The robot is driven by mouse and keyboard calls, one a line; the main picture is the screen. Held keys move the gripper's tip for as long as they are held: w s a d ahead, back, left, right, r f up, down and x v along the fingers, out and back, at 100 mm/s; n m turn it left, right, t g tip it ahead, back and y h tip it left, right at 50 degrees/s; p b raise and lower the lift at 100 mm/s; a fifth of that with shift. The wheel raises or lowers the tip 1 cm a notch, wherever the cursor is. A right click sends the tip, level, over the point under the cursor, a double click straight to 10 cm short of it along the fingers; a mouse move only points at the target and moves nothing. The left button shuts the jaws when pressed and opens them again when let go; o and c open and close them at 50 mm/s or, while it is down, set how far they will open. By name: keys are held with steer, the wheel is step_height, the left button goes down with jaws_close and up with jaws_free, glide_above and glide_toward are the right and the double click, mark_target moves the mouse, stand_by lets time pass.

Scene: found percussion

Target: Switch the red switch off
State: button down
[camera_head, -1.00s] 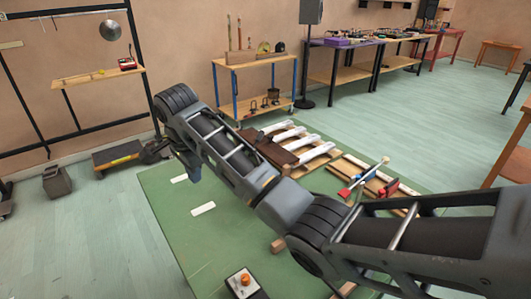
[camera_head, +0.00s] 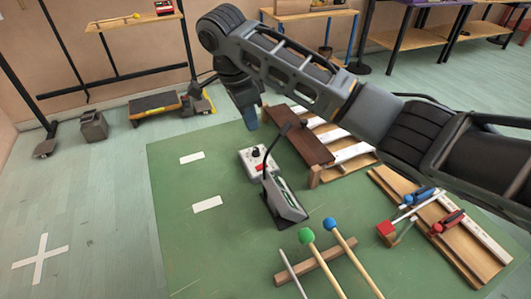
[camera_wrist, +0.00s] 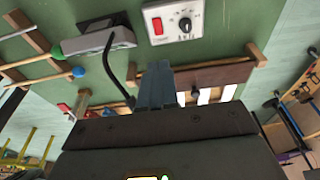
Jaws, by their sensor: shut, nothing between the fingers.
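A small pale box (camera_head: 254,170) with a red switch (camera_head: 260,167) and a black knob stands on the green mat (camera_head: 180,225). In the wrist view the box is at the top, with the red rocker switch (camera_wrist: 157,25) left of the black knob (camera_wrist: 185,24). I cannot tell which way the rocker is tipped. My gripper (camera_head: 251,124) points down, above and behind the box in the head view, apart from it. Its blue-grey fingers (camera_wrist: 157,72) are together and empty, below the box in the wrist view.
A grey device with a black curved stem (camera_head: 286,200) stands close beside the box. A wooden bar instrument with white keys (camera_head: 345,152) lies to the right. Mallets (camera_head: 318,255) rest on a wooden bar in front. The mat's left part is clear.

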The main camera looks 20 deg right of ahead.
steer(key=b+x, duration=0.3)
steer(key=x, duration=1.1)
steer(key=shift+a, duration=0.1)
